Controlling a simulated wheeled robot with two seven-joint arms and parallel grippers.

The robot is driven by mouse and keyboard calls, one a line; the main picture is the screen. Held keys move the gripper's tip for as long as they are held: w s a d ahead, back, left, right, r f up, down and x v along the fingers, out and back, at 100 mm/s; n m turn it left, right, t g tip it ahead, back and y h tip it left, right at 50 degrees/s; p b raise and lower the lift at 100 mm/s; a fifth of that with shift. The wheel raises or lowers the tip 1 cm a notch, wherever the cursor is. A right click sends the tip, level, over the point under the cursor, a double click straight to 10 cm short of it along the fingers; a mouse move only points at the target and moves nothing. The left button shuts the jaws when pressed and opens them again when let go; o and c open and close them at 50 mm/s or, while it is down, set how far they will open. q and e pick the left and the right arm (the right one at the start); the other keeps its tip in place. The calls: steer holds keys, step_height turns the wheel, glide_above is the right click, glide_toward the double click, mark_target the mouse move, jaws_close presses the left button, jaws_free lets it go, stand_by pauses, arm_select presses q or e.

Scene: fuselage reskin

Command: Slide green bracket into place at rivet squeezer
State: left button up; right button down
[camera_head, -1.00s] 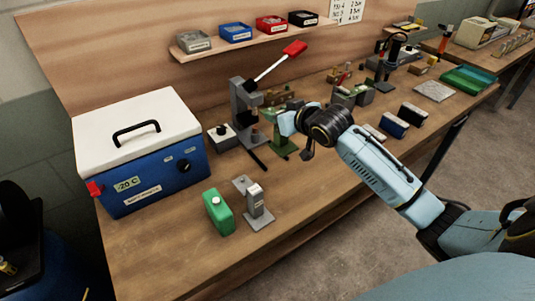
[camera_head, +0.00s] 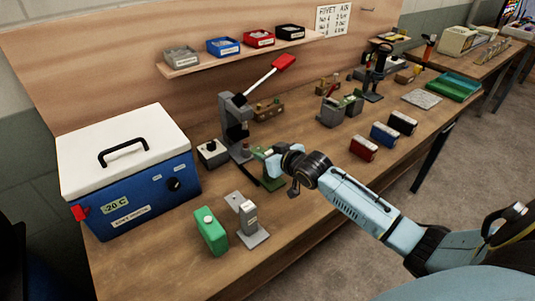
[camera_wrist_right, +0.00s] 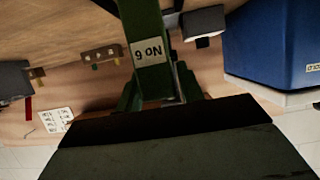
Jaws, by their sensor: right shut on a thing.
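The rivet squeezer (camera_head: 229,118) is a grey upright press with a long red-ended lever, standing mid-bench. The green bracket (camera_head: 271,181) is just in front and to the right of the squeezer's foot. My right gripper (camera_head: 277,160) is shut on the bracket's upper part; its fingertips are partly hidden. In the right wrist view the green bracket (camera_wrist_right: 146,20) shows close up with a "NO 6" label, upside down. I cannot tell whether the bracket touches the squeezer or the bench. My left gripper is not in view.
A blue cooler (camera_head: 140,195) with a white lid stands left. A green bottle-like block (camera_head: 210,231) and a small grey stand (camera_head: 249,220) are at the front. A small grey box (camera_head: 211,152) sits beside the squeezer. Red (camera_head: 364,148) and blue (camera_head: 384,134) boxes lie to the right.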

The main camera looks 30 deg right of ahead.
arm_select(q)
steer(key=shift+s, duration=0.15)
arm_select(e)
steer(key=shift+r, duration=0.15)
steer(key=c, duration=1.3)
jaws_free()
steer(key=shift+f, duration=0.2)
steer(key=shift+c, duration=0.2)
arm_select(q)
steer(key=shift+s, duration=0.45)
arm_select(e)
steer(key=o, duration=0.4)
steer(key=shift+o, duration=0.2)
steer(key=shift+r, duration=0.2)
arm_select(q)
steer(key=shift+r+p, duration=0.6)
arm_select(e)
steer(key=v, duration=1.2)
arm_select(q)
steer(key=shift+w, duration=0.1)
arm_select(e)
steer(key=shift+f, duration=0.1)
